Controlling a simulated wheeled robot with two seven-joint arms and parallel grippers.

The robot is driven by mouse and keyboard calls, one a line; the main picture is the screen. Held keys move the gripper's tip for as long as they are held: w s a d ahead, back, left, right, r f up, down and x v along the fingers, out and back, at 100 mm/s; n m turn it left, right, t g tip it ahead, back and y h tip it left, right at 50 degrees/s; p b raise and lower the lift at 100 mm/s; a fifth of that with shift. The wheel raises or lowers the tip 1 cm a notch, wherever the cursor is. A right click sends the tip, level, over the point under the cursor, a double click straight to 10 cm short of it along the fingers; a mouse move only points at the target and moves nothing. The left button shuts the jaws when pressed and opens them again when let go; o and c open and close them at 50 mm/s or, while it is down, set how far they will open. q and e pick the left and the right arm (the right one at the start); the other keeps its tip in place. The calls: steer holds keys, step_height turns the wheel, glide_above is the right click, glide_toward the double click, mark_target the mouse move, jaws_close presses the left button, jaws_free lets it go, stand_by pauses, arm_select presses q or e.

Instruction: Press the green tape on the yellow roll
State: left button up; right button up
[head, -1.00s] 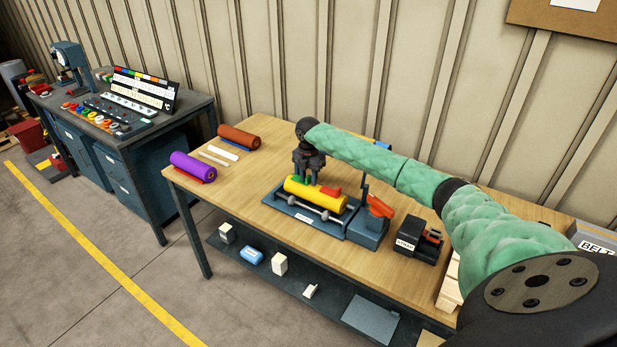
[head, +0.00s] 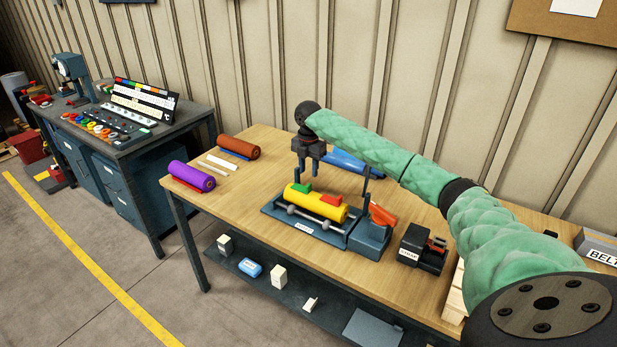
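The yellow roll (head: 315,204) lies in a blue-grey stand on the wooden table. The green tape (head: 302,187) sits on top of the roll towards its left end, and it looks in contact with the roll. A red piece (head: 331,200) lies on the roll's right part. My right gripper (head: 309,174) points down just above and behind the green tape, with a gap between its two fingers and nothing seen between them. It appears apart from the tape. My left gripper is out of view.
A purple roll (head: 192,176) and a brown-orange roll (head: 239,147) lie at the table's left, with pale strips (head: 220,163) between. A blue roll (head: 355,162) lies behind my gripper. A red-topped device (head: 383,215) and a black labelled box (head: 423,248) stand right of the stand.

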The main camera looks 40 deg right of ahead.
steer(key=shift+r, duration=0.2)
step_height(320, 180, up, 7)
steer(key=p, duration=0.5)
steer(key=shift+p, duration=0.4)
stand_by(0.8)
steer(key=shift+s, duration=0.1)
steer(key=shift+s+d+r, duration=0.25)
steer(key=shift+s+r, duration=0.25)
steer(key=shift+s, duration=0.1)
steer(key=shift+s+d+r, duration=0.25)
steer(key=shift+s+r, duration=0.2)
steer(key=shift+s, duration=0.15)
steer(key=shift+s+d+r, duration=0.25)
steer(key=shift+s+r, duration=0.25)
steer(key=shift+s, duration=0.1)
steer(key=shift+f, duration=0.1)
